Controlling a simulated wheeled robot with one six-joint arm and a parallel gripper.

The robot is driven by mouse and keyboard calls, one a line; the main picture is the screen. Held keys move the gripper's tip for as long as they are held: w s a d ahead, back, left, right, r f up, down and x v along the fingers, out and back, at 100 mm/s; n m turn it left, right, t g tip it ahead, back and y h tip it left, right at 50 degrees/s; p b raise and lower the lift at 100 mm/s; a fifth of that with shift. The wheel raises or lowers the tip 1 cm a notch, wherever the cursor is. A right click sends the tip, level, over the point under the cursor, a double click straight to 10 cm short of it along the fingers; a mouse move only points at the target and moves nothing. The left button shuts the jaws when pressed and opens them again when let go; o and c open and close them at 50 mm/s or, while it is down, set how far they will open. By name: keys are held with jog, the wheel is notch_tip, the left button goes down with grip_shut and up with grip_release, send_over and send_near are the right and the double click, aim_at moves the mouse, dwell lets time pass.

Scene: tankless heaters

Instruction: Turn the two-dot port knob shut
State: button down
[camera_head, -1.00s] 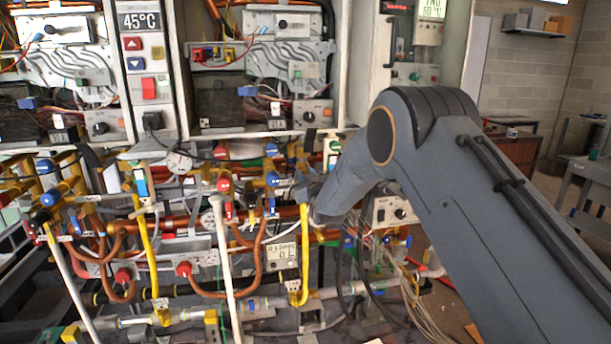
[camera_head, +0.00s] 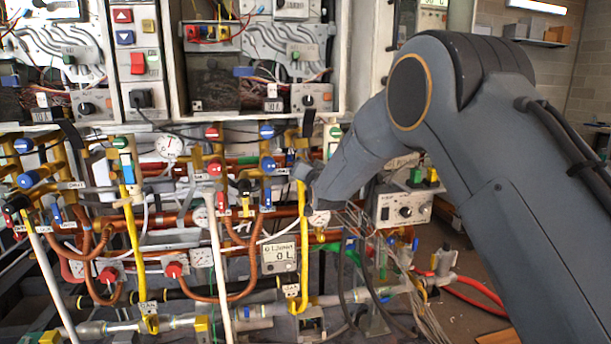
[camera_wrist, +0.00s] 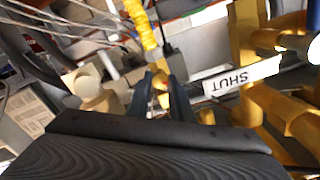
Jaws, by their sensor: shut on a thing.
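My gripper (camera_wrist: 166,96) has two dark fingers closed around a small brass-coloured knob (camera_wrist: 160,79) in the wrist view. Its face is mostly hidden between the fingers, so I cannot make out two dots on it. A yellow corrugated tube (camera_wrist: 141,22) rises beyond the held knob. In the head view my gripper (camera_head: 303,172) is at the pipework, near the top of a yellow pipe (camera_head: 303,235); my arm partly covers that spot.
Thick brass pipes (camera_wrist: 283,110) stand close on the right in the wrist view. In the head view, red (camera_head: 173,269) and blue (camera_head: 266,131) knobs, copper pipes and a meter reading 0 L (camera_head: 279,258) crowd around. Floor shows at the right.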

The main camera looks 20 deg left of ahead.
jog(key=m+b, duration=0.3)
jog(key=b, duration=0.1)
jog(key=m+b, duration=0.8)
jog(key=shift+f, duration=0.25)
jog(key=shift+m+b, duration=0.4)
jog(key=shift+b, duration=0.05)
jog(key=c, duration=1.6)
grip_release()
jog(key=shift+r, duration=0.1)
jog(key=shift+o, duration=0.2)
jog(key=v, duration=0.8)
